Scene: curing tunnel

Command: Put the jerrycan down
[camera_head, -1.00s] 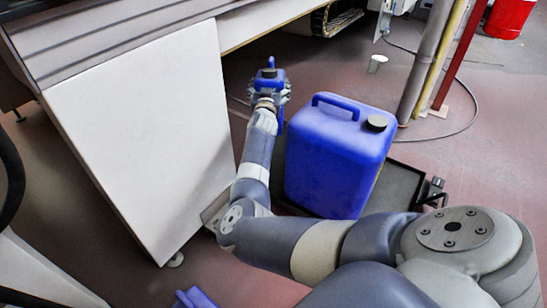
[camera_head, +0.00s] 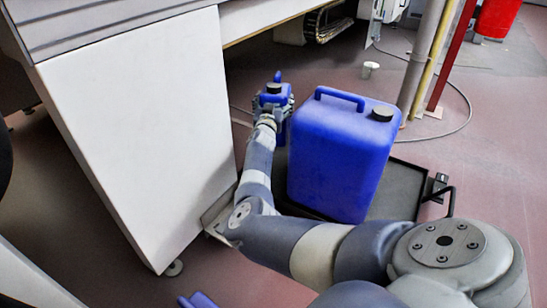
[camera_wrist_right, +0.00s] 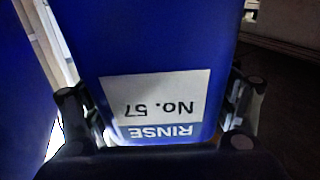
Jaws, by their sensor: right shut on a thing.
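My right gripper (camera_head: 271,109) is shut on a small blue jerrycan (camera_head: 274,98) with a dark cap. It is beyond my forearm, between the white machine panel and a large blue jerrycan. In the right wrist view the held jerrycan (camera_wrist_right: 165,50) fills the middle between the two fingers (camera_wrist_right: 160,122), and its white label reads "RINSE No. 57" upside down. Its base is hidden, so I cannot tell whether it touches anything below.
The large blue jerrycan (camera_head: 338,160) stands upright on a black tray (camera_head: 398,192). The white machine panel (camera_head: 140,135) rises at the left. A white cup (camera_head: 369,70), posts (camera_head: 425,60) and a red bin (camera_head: 497,17) stand farther back. Floor at the right is mostly open.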

